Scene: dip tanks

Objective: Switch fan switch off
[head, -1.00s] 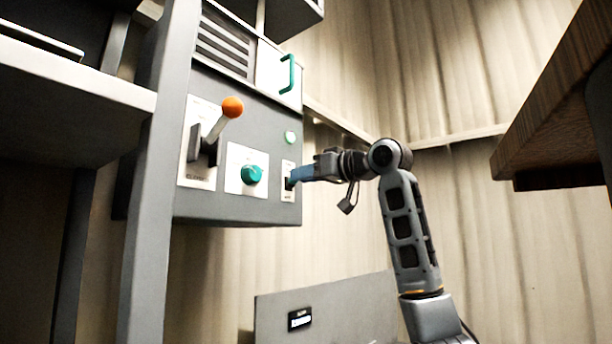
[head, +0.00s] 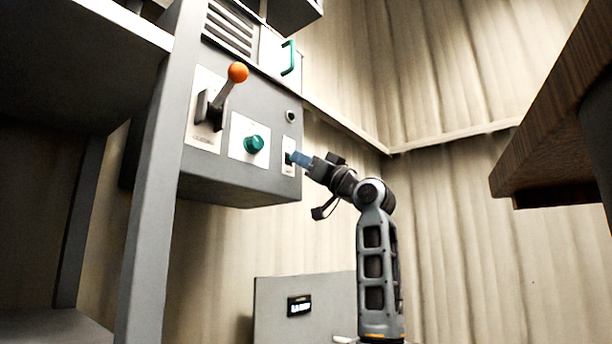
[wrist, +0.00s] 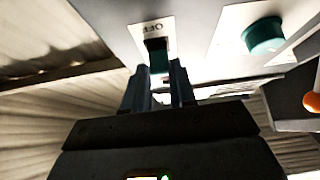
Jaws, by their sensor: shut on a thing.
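The fan switch (wrist: 157,52) is a small dark and teal lever on a white plate marked OFF in the wrist view. In the head view its plate (head: 289,146) is at the right edge of the grey control box. My gripper (head: 296,158) reaches it from the right, with blue fingertips at the plate. In the wrist view my gripper (wrist: 160,76) has its fingers on either side of the lever's teal end, shut on it. The fingers hide part of the lever. The round lamp (head: 291,116) above the switch is dark.
The grey control box (head: 235,182) also bears a teal knob (head: 254,144) and an orange-tipped lever (head: 238,73), left of the switch. A green handle (head: 289,58) is above. A grey post (head: 160,190) stands left and a wooden top (head: 545,125) juts in at right.

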